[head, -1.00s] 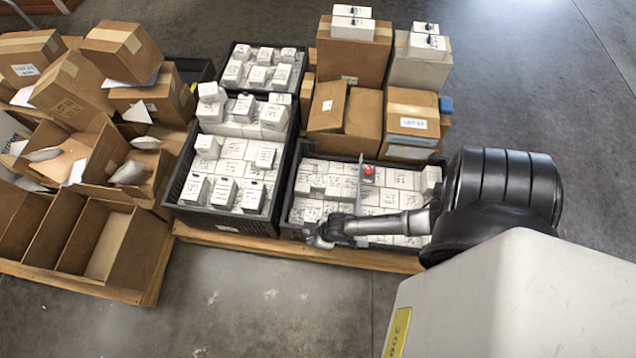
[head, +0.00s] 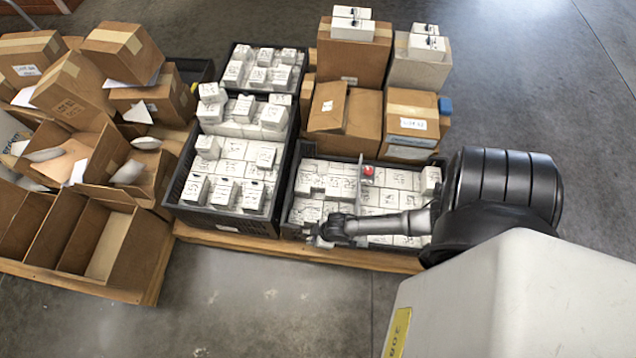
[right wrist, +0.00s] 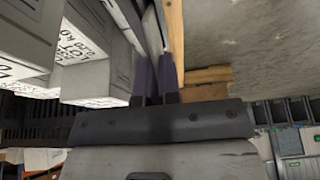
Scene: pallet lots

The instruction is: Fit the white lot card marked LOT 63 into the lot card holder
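My right gripper (head: 322,238) is low at the front edge of the right black crate (head: 300,235), beside its white boxes. In the right wrist view its two dark fingers (right wrist: 154,78) stand close together with a narrow gap. A pale thin surface shows beyond the fingertips, but I cannot tell whether it is a card between them. I cannot make out the LOT 63 card or its holder in either view. My left gripper is not in view.
White boxes with printed lot text (right wrist: 75,45) stand close to the fingers. The wooden pallet edge (right wrist: 207,75) lies on their other side. A middle crate (head: 185,215) of white boxes and open cartons (head: 75,225) stand to the left. Bare floor (head: 260,300) lies in front.

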